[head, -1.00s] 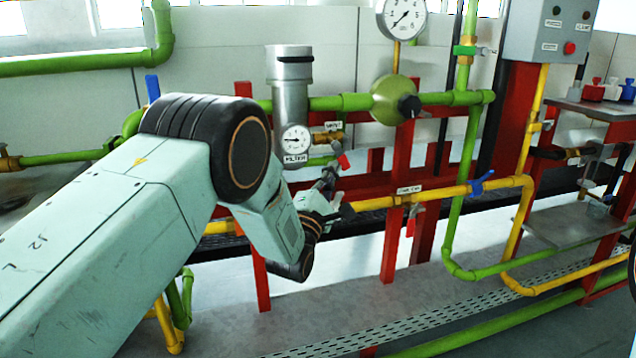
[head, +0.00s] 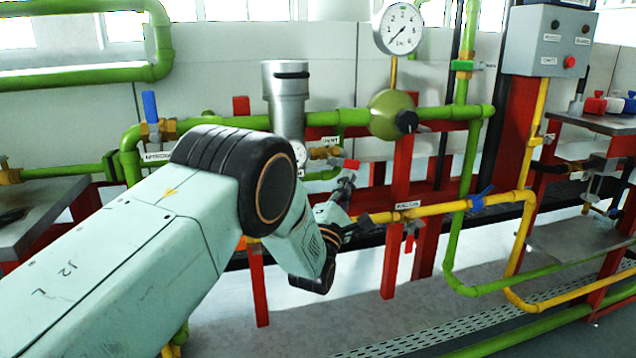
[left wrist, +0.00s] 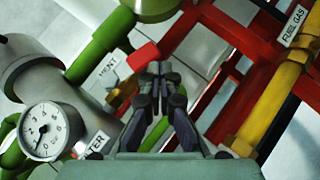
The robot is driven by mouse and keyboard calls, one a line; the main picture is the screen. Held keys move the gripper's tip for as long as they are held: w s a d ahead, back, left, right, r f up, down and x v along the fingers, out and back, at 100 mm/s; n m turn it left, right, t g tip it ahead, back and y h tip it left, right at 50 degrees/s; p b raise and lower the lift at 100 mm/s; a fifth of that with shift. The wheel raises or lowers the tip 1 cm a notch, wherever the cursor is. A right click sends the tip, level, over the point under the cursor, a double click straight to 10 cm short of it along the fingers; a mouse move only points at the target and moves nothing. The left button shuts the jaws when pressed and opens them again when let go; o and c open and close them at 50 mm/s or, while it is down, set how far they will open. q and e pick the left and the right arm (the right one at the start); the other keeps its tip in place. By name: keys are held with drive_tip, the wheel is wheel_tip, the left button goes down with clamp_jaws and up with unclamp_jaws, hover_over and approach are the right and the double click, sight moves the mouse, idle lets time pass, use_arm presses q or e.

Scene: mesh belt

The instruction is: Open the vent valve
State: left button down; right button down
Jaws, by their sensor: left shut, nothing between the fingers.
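The vent valve is a brass valve (head: 322,153) on a green pipe stub under the VENT label (head: 330,140), right of the grey filter housing. Its red handle (head: 351,165) sticks out to the right and slightly down. In the left wrist view the red handle (left wrist: 144,56) shows just beyond the fingertips. My left gripper (head: 347,181) is shut and empty. Its fingertips (left wrist: 160,68) are close beside the handle; I cannot tell whether they touch. The fingers partly hide the valve in the left wrist view. My right gripper is not in view.
The grey filter housing (head: 287,100) and its gauge (left wrist: 42,130) stand close left of the valve. The yellow fuel gas pipe (head: 430,209) with a blue handle (head: 481,196) runs to the right. Red frame posts (head: 391,260) stand below.

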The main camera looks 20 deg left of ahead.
use_arm(q)
drive_tip(key=shift+s, duration=0.1)
drive_tip(key=v, duration=1.1)
drive_tip(key=shift+s+f, duration=0.2)
drive_tip(key=shift+s, duration=0.2)
